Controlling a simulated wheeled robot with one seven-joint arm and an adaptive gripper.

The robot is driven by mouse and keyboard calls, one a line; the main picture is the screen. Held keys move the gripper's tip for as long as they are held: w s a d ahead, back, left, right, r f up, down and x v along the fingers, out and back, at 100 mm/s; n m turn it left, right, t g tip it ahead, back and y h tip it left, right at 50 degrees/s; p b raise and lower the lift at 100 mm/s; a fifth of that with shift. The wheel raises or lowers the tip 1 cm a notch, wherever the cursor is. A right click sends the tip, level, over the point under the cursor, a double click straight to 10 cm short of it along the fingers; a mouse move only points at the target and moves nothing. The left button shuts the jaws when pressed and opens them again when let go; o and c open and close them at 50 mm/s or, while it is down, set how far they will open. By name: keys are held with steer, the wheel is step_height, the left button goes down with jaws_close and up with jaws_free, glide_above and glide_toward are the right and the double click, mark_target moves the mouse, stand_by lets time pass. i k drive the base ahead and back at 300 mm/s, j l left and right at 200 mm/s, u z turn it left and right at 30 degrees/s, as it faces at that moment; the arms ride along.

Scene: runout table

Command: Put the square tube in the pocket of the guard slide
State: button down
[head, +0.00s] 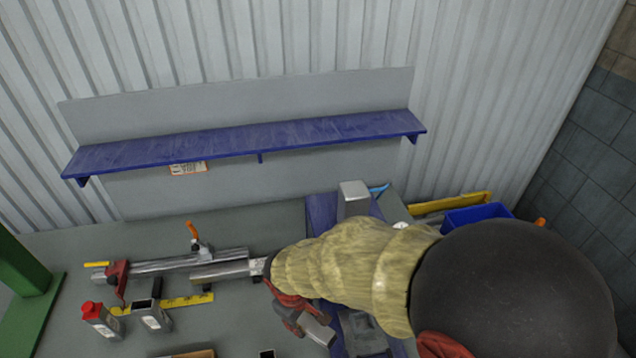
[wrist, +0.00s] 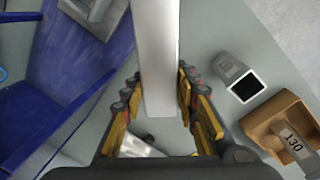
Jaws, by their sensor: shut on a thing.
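My gripper (wrist: 158,105) is shut on a light grey square tube (wrist: 158,55), which stands out lengthwise between its fingers. In the head view the held tube (head: 319,331) shows at the bottom centre, tilted, at my gripper (head: 303,322). A blue slide-like piece (head: 322,212) lies right of the middle of the table, partly behind my arm, with a grey block (head: 353,198) standing on it. In the wrist view blue surfaces (wrist: 90,50) fill the left, with a grey part (wrist: 97,14) at the top. The tube is apart from them. I cannot make out the pocket.
Another square tube (wrist: 238,77) with a dark open end and a tan tray (wrist: 262,120) holding a marked piece lie right in the wrist view. Metal rails (head: 180,264), a red-capped bottle (head: 101,320) and a yellow rule (head: 185,301) are left. A blue shelf (head: 245,138) is above.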

mark_target(362, 327)
steer(key=k, duration=1.5)
